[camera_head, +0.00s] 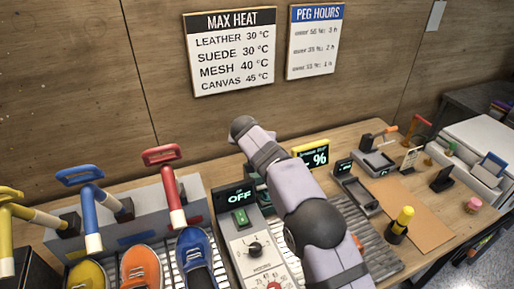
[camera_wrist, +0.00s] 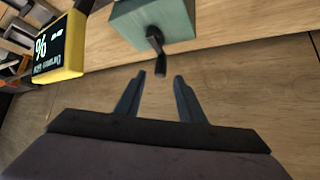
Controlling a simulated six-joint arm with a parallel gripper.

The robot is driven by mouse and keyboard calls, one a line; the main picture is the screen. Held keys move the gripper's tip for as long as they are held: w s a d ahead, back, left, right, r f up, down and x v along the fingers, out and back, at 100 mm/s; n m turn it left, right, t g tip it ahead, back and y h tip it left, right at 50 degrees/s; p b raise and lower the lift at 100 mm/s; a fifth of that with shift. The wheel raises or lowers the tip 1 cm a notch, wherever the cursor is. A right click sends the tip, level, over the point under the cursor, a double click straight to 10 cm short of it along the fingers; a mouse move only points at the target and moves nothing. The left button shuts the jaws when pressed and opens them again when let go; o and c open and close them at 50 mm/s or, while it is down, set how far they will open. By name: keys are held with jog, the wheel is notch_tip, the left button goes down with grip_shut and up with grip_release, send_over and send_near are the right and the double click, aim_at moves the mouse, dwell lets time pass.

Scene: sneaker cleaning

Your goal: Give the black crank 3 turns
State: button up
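The black crank (camera_wrist: 157,50) sticks out of the face of a teal-green box (camera_wrist: 160,20) at the top of the wrist view. Its handle points toward my gripper. My gripper (camera_wrist: 159,77) is open. Its two dark fingertips are apart, one to each side of the line of the crank handle, and the handle's end lies at or just beyond the gap between them. I cannot tell whether either finger touches it. In the head view my arm hides the gripper and the crank.
A yellow-framed percent display (camera_head: 312,155) stands beside the crank box. A panel reading OFF (camera_head: 237,196) is left of my arm. Shoes, such as the blue sneaker (camera_head: 195,256), sit at the left. A yellow-topped tool (camera_head: 400,224) stands right of my arm. The wooden wall is behind.

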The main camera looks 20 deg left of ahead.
jog(key=shift+b+v, duration=0.45)
jog(key=shift+v, duration=0.8)
